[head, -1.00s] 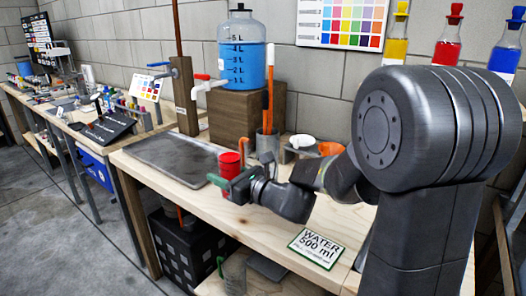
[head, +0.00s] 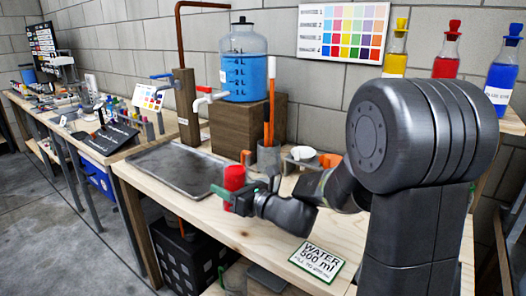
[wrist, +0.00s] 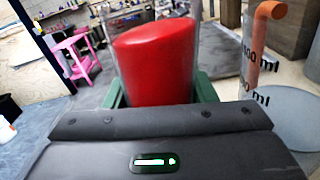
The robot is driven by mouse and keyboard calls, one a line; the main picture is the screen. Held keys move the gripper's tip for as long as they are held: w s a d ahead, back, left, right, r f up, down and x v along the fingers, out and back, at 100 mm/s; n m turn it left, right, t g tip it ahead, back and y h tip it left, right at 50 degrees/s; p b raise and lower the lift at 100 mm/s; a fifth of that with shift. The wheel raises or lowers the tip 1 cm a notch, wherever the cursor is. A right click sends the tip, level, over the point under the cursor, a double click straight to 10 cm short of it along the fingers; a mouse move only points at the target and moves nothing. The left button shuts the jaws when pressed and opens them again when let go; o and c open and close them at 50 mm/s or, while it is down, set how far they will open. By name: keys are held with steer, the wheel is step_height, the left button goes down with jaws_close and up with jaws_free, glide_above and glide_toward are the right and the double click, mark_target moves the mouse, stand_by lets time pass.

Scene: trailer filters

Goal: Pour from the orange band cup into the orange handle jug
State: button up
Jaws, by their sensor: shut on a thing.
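My gripper (head: 236,196) is shut on a clear cup of red liquid (head: 234,178), above the near edge of the bench. The cup fills the middle of the wrist view (wrist: 155,60), between the green fingers; its red surface slants there. I cannot make out an orange band on it. A clear jug with an orange handle and ml marks stands to the right in the wrist view (wrist: 262,60), apart from the cup. In the head view it seems to be the greyish jug (head: 268,158) behind and right of the cup. Its contents are unclear.
A dark metal tray (head: 180,168) lies left of the cup. A blue water tank (head: 243,70) stands on a wooden block (head: 235,125) behind. A white cup (head: 303,153) is to the right. A "WATER 500 ml" card (head: 316,262) lies at the front.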

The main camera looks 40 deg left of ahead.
mark_target(231, 161)
steer(key=shift+w+r+m+p, duration=0.25)
steer(key=shift+m+p, duration=0.3)
steer(key=shift+p, duration=0.3)
steer(key=shift+w+r+m+p, duration=0.15)
steer(key=shift+r+m+p, duration=0.2)
steer(key=shift+m+p, duration=0.35)
steer(key=shift+m, duration=0.75)
steer(key=shift+w+r+p, duration=0.2)
steer(key=shift+r+p, duration=1.5)
steer(key=shift+p, duration=0.3)
steer(key=shift+w+r+p, duration=0.15)
steer(key=shift+r+p, duration=1.5)
steer(key=shift+p, duration=0.35)
steer(key=shift+w+a+r+m+p, duration=0.1)
steer(key=shift+w+r+m+p, duration=0.35)
steer(key=shift+m+p, duration=0.65)
steer(key=shift+f+m+p, duration=0.25)
steer(key=shift+m+p, duration=0.35)
steer(key=shift+p, duration=0.45)
steer(key=shift+s+f+m, duration=0.25)
steer(key=shift+f+m, duration=0.65)
steer(key=shift+f, duration=0.05)
steer(key=shift+r+p, duration=0.15)
steer(key=shift+p, duration=0.35)
